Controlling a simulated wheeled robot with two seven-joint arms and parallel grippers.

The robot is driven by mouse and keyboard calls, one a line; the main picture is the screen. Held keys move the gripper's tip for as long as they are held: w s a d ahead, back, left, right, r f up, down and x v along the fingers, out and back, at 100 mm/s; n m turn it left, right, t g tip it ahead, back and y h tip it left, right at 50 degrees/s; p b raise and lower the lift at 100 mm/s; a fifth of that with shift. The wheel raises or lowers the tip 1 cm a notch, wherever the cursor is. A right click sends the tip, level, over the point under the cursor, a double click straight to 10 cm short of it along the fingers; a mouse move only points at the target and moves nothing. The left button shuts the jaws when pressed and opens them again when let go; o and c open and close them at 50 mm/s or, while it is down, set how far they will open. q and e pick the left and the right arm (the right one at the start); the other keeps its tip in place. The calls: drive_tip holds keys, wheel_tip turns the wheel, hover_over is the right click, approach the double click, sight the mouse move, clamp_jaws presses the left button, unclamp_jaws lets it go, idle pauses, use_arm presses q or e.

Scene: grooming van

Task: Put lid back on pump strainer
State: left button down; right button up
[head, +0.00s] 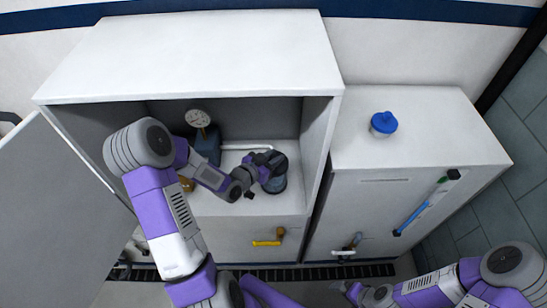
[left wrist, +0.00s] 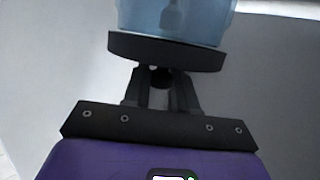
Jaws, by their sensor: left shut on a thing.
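The pump strainer (head: 280,180) is a blue, see-through cup inside the open cabinet, partly hidden by my left gripper. In the left wrist view the strainer (left wrist: 172,20) shows at the top edge, with a dark shape inside. A dark round lid (left wrist: 165,50) lies between it and my fingers. My left gripper (left wrist: 161,82) is shut on the small knob of this lid. The lid looks close against the strainer, but I cannot tell whether it is seated. In the head view my left gripper (head: 253,174) is at the strainer's left. My right gripper (head: 347,288) is low in the picture, away from the cabinet; its fingers are unclear.
A pump (head: 208,146) with a round gauge (head: 198,118) stands behind my left forearm. A white pipe (head: 246,147) runs behind the strainer. The cabinet wall (head: 315,150) is close on the right. A blue-topped jar (head: 383,123) stands on the right-hand cabinet.

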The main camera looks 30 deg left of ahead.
use_arm(q)
drive_tip(key=shift+f+b, duration=0.65)
drive_tip(key=shift+b, duration=0.15)
idle(1.0)
drive_tip(key=c, duration=0.8)
unclamp_jaws()
drive_tip(key=shift+s, duration=0.1)
drive_tip(key=p+v, duration=0.1)
drive_tip(key=v, duration=0.6)
drive_tip(key=shift+s+r, duration=0.1)
drive_tip(key=shift+s, duration=0.05)
